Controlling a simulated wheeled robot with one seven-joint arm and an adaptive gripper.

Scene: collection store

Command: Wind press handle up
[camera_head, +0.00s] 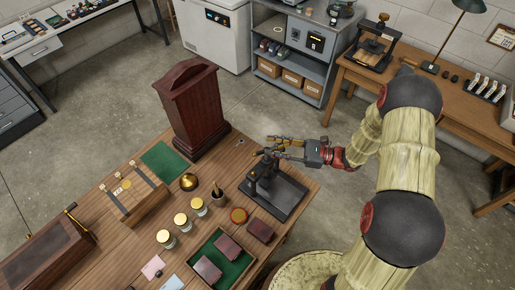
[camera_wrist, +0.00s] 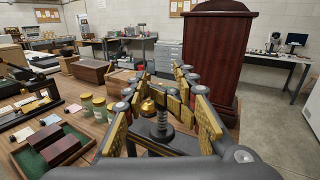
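A small black press (camera_head: 270,187) stands on a flat base near the right corner of the wooden table. Its dark handle (camera_head: 270,152) is at the top of the upright screw. My gripper (camera_head: 277,142) is level, just above and beside the handle in the head view. In the wrist view my gripper (camera_wrist: 163,80) has its gold-padded fingers spread apart, with the press screw (camera_wrist: 162,126) showing between and below them. Nothing is clearly held. I cannot tell whether a finger touches the handle, and the handle's ends are partly hidden by the fingers.
A tall dark red wooden case (camera_head: 190,105) stands behind the press. A brass bell (camera_head: 189,181), several jars (camera_head: 181,222), a pot with a tool (camera_head: 217,197) and a green-lined tray (camera_head: 222,262) are left of it. Open floor lies beyond the table.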

